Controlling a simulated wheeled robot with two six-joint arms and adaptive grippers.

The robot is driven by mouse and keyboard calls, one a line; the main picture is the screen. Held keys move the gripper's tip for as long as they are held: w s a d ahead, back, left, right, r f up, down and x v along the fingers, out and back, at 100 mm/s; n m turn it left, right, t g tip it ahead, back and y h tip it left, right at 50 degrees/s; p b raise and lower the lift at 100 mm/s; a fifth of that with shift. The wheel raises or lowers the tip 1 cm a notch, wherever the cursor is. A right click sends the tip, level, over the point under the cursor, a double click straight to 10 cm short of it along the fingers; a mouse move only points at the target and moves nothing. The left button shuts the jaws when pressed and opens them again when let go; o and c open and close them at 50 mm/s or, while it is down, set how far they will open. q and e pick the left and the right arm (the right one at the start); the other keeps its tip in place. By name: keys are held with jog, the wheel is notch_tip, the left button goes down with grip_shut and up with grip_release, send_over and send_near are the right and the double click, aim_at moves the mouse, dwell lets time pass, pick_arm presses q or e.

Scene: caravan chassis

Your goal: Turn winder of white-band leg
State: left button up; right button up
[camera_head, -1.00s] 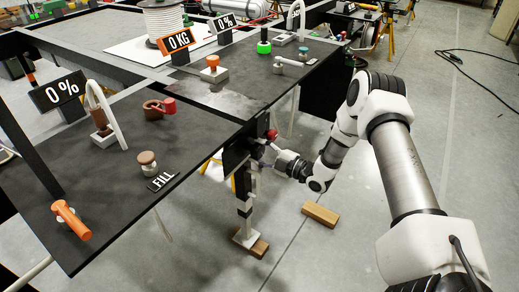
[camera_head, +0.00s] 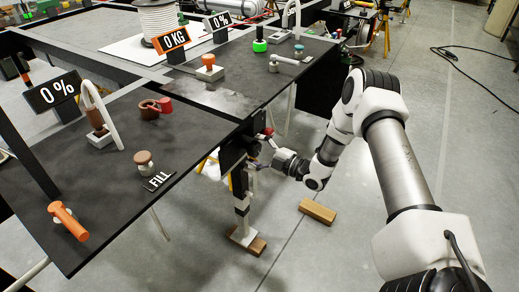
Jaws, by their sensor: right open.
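The leg with a white band (camera_head: 241,208) stands upright under the corner of the dark deck, its foot on a wooden block. The winder's red knob (camera_head: 268,131) shows at the top of the leg, beside the black bracket. My right gripper (camera_head: 257,162) is open, just below the red knob and close to the leg's upper part. It is small and dark against the leg, so I cannot tell whether it touches the winder. My left gripper is not in view.
The dark deck (camera_head: 120,125) overhangs the leg, with an orange handle (camera_head: 68,221), a FILL sign (camera_head: 159,181) and several fittings on it. A loose wooden block (camera_head: 317,210) lies on the floor right of the leg.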

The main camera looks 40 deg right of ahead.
jog(key=v, duration=1.2)
